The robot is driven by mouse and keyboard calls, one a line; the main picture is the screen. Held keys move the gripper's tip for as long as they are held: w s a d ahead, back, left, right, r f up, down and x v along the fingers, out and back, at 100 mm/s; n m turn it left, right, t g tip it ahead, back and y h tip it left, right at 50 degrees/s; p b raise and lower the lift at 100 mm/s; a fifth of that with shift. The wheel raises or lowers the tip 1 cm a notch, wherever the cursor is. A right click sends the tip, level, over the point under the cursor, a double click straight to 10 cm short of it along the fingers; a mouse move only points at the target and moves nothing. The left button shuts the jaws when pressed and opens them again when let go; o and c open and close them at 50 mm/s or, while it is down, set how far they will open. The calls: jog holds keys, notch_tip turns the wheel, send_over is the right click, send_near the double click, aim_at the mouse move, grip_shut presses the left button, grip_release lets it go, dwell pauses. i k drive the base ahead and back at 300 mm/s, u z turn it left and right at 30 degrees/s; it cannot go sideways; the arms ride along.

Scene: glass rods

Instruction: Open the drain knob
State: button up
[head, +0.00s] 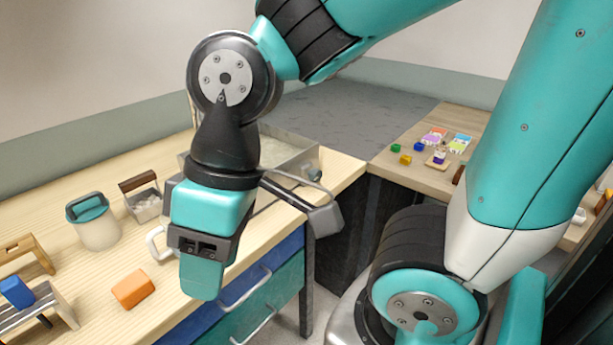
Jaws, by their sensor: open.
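A metal tank (283,147) with pale contents stands on the wooden counter behind my gripper. A small grey round fitting (314,174) sits at its right end, near the counter's corner. It may be the drain knob, but it is too small to tell its setting. My gripper (203,285) points down in front of the tank, over the counter's front edge, to the left of the fitting and apart from it. It holds nothing that I can see. The gripper and its side bracket hide the tank's front and left parts.
A teal-lidded jar (96,232), a small box of white pieces (145,203) and an orange block (133,289) stand left. A blue block (16,291) lies on a wooden rack. Drawers (265,305) are below. A second table (405,183) with small blocks stands right.

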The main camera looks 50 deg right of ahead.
aim_at(315, 174)
jog(key=u, duration=0.8)
jog(key=k, duration=1)
jog(key=z, duration=1.45)
jog(key=i, duration=0.5)
jog(key=u, duration=0.05)
